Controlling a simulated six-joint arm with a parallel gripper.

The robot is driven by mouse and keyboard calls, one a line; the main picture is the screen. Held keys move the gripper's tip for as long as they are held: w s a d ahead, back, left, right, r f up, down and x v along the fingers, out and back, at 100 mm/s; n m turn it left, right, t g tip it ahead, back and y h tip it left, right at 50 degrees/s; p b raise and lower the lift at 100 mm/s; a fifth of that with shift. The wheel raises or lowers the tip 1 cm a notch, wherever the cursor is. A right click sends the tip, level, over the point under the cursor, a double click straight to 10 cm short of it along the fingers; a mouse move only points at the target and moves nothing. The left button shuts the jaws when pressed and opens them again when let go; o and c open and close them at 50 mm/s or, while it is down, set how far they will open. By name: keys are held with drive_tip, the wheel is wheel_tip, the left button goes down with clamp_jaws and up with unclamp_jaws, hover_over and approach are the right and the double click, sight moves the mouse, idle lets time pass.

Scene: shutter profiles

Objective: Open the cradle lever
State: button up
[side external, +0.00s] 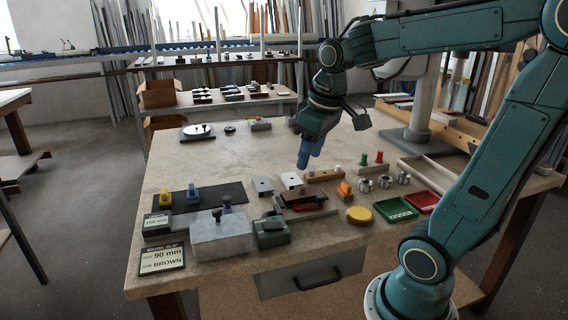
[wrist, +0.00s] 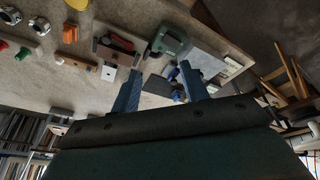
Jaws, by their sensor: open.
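The cradle (side external: 318,212) is a pale base with a dark top and a red part (side external: 303,206), which I take to be the lever, lying low along it. The cradle also shows in the wrist view (wrist: 102,50), with the red part (wrist: 122,42) near its middle. A small orange piece (side external: 344,190) stands beside the cradle; I cannot tell whether it belongs to it. My gripper (side external: 308,161) is above the table, behind and above the cradle, touching nothing. In the wrist view its blue fingers (wrist: 162,72) are apart with nothing between them.
A green block (side external: 271,231) and a grey box (side external: 223,236) stand left of the cradle. A yellow disc (side external: 360,214), a green tray (side external: 395,209) and a red tray (side external: 422,202) lie right. A wooden bar (side external: 325,177) lies behind. The table's back left is mostly clear.

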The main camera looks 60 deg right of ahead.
drive_tip(key=w+d+f+g, duration=0.2)
drive_tip(key=w+d+f, duration=0.1)
drive_tip(key=d, duration=0.5)
drive_tip(key=m+y, duration=0.1)
hover_over(320, 196)
wheel_tip(320, 196, down, 4)
drive_tip(key=r, duration=0.1)
drive_tip(key=shift+s+d+f+g, duration=0.1)
drive_tip(key=shift+d+f+g, duration=0.15)
drive_tip(key=shift+g, duration=0.15)
drive_tip(key=shift+f, duration=0.2)
wheel_tip(320, 196, down, 13)
drive_tip(key=shift+a+f, duration=0.1)
drive_tip(key=shift+f, duration=0.1)
clamp_jaws()
